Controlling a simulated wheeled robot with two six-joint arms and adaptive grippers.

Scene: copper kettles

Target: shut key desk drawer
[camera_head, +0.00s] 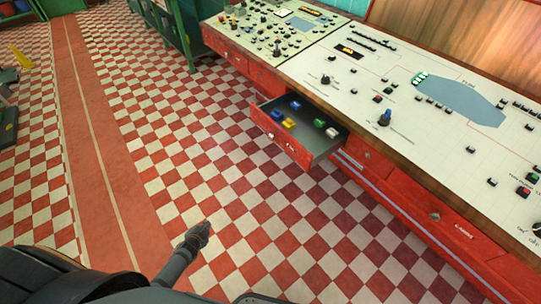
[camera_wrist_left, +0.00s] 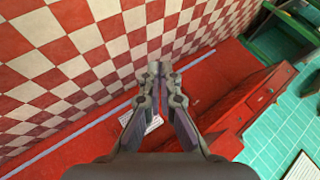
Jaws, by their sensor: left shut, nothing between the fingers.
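The key desk drawer (camera_head: 279,137) stands pulled open from the red desk, with its red front out over the checkered floor. Its grey inside holds several small coloured items, blue, yellow, green and white. My left gripper (camera_head: 203,233) is over the floor, to the lower left of the drawer and apart from it. Its fingers are shut and empty; they also show in the left wrist view (camera_wrist_left: 156,72). Red desk fronts (camera_wrist_left: 245,100) lie beyond the fingers in the wrist view; I cannot tell the open drawer there. My right gripper is not in view.
The desk top (camera_head: 350,85) carries several knobs, buttons and a blue-grey panel. Other red drawers (camera_head: 450,225) are shut along the front. A green cabinet (camera_head: 185,30) stands at the back. The checkered floor (camera_head: 150,130) left of the desk is clear.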

